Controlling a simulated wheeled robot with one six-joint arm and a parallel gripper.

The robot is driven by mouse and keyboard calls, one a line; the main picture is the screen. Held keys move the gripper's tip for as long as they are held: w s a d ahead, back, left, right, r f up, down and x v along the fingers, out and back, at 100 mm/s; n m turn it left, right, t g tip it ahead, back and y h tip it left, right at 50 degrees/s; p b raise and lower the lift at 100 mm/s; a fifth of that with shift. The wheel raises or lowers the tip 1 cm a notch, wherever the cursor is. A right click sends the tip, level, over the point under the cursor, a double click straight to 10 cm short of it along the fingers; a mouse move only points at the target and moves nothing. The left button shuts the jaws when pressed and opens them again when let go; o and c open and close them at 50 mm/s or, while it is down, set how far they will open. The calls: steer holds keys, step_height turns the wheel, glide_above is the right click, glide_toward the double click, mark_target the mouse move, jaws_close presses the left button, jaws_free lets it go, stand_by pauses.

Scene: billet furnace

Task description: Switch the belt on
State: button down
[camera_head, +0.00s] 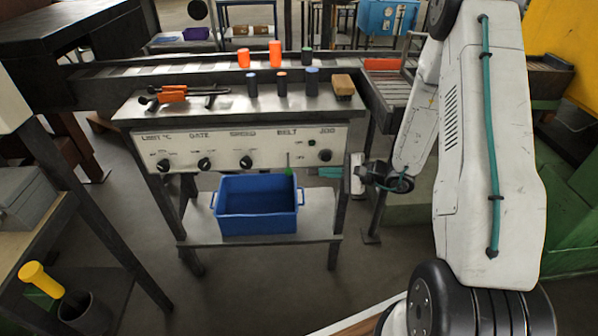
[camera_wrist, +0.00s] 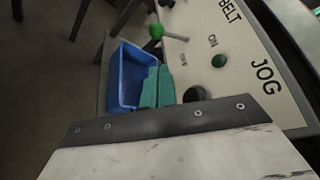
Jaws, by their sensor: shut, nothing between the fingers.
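The control panel (camera_head: 230,148) fronts a steel bench and carries the labels LIMIT °C, GATE, SPEED, BELT and JOG. Under BELT, a thin lever with a green ball end (camera_head: 289,171) points down, toward the OFF side; its ball also shows in the wrist view (camera_wrist: 156,31). The ON mark (camera_wrist: 212,40) is above OFF on the panel. My gripper (camera_head: 325,172) has teal fingers, shut and empty, also seen in the wrist view (camera_wrist: 156,86). It is right of the lever, about level with the ball and apart from it.
A green button (camera_wrist: 219,61) and a black knob (camera_head: 325,155) sit under JOG, close to my fingers. A blue bin (camera_head: 257,205) stands on the shelf below the panel. Tongs (camera_head: 180,95) and several small cylinders lie or stand above. Bench legs flank the shelf.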

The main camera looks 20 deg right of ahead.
mark_target(288, 164)
steer(key=x, duration=1)
steer(key=shift+r, duration=0.15)
